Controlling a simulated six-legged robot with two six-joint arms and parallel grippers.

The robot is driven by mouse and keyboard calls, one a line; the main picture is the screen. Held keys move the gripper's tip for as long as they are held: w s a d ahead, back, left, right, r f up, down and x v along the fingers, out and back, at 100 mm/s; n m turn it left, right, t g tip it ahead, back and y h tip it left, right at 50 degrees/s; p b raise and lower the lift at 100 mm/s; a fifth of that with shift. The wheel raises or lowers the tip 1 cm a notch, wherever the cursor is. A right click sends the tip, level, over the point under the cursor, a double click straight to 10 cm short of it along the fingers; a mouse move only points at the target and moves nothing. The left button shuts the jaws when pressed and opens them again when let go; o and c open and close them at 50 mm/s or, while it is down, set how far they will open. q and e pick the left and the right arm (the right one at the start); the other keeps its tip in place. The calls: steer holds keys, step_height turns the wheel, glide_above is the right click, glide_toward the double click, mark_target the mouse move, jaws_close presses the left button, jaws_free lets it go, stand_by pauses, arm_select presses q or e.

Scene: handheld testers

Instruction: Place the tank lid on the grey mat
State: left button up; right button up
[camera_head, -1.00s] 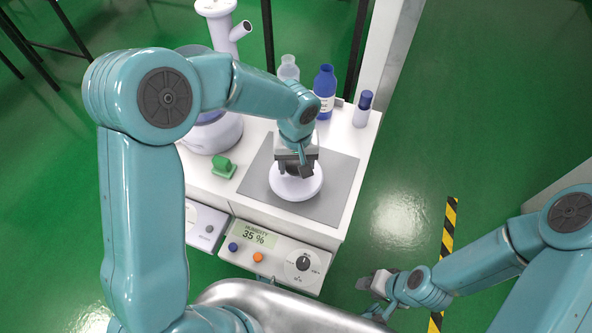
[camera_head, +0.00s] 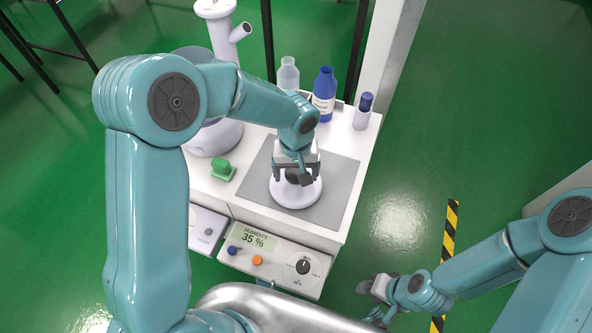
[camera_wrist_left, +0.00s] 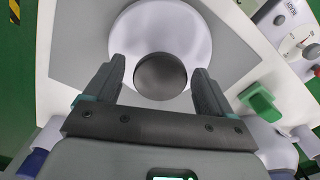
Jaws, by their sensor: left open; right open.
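The tank lid (camera_head: 297,196) is a white disc with a dark round knob. It lies on the grey mat (camera_head: 338,188) on the white bench. In the left wrist view the lid (camera_wrist_left: 192,33) and its knob (camera_wrist_left: 160,76) show ahead of the fingers, with the mat (camera_wrist_left: 78,40) around it. My left gripper (camera_head: 296,180) is just above the lid. Its fingers (camera_wrist_left: 158,85) are open on either side of the knob, with gaps between. My right gripper (camera_head: 376,290) is open and empty, off the bench at the lower right.
A clear bottle (camera_head: 288,75), a blue bottle (camera_head: 324,94) and a small blue-capped vial (camera_head: 363,111) stand behind the mat. A green block (camera_head: 223,170) lies left of it. A white tank (camera_head: 214,137) stands behind my left arm. A humidity panel (camera_head: 272,260) is on the bench front.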

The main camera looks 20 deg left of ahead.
mark_target(296, 173)
arm_select(q)
step_height(296, 173, up, 12)
steer(key=p, duration=0.3)
steer(key=shift+f, duration=0.1)
stand_by(0.4)
